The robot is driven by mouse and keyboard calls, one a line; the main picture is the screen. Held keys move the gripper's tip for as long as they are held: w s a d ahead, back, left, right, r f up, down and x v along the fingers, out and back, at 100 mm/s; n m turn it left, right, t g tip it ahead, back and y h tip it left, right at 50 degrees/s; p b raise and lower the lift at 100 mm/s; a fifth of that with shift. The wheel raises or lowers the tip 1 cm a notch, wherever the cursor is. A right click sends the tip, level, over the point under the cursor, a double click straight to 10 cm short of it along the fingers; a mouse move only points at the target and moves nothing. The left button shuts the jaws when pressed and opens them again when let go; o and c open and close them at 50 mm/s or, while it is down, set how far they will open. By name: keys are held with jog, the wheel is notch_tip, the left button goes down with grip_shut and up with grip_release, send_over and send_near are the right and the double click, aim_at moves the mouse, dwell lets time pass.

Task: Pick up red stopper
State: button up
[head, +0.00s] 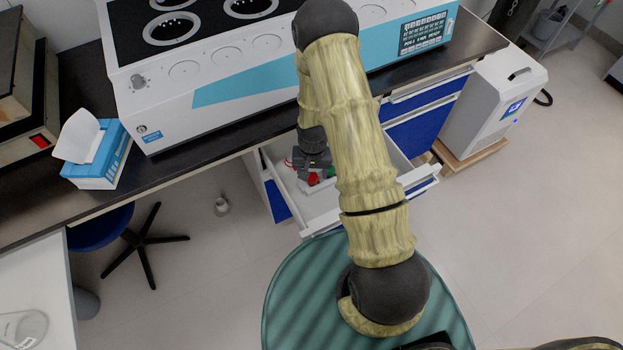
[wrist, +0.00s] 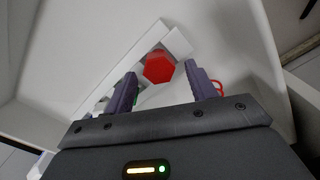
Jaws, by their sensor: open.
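The red stopper (wrist: 159,67) shows in the wrist view as a red, many-sided top, beside a white box-like piece inside the open drawer. In the head view red (head: 313,179) shows in the drawer, partly hidden by my arm. My gripper (wrist: 162,80) is open, its two dark fingers apart, with the red stopper between and just beyond the fingertips. I cannot tell whether the fingers touch it. In the head view my gripper (head: 312,163) is over the drawer (head: 318,212), mostly hidden by my arm.
A white-walled drawer surrounds my gripper. A red loop (wrist: 218,86) lies right of the right finger. The bench with a large white and blue machine (head: 225,75) stands above and behind the drawer. A tissue box (head: 97,155) stands on the bench at left.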

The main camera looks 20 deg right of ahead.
jog(key=shift+f, duration=0.1)
dwell(0.4)
jog(key=c, duration=1.1)
jog(key=shift+o, duration=0.2)
notch_tip(320, 180, up, 10)
jog(key=shift+p, duration=0.35)
notch_tip(320, 180, up, 23)
jog(key=n+p, duration=0.4)
jog(key=p, duration=2.6)
send_over(312, 174)
jog(key=w, duration=0.2)
jog(key=shift+a, duration=0.2)
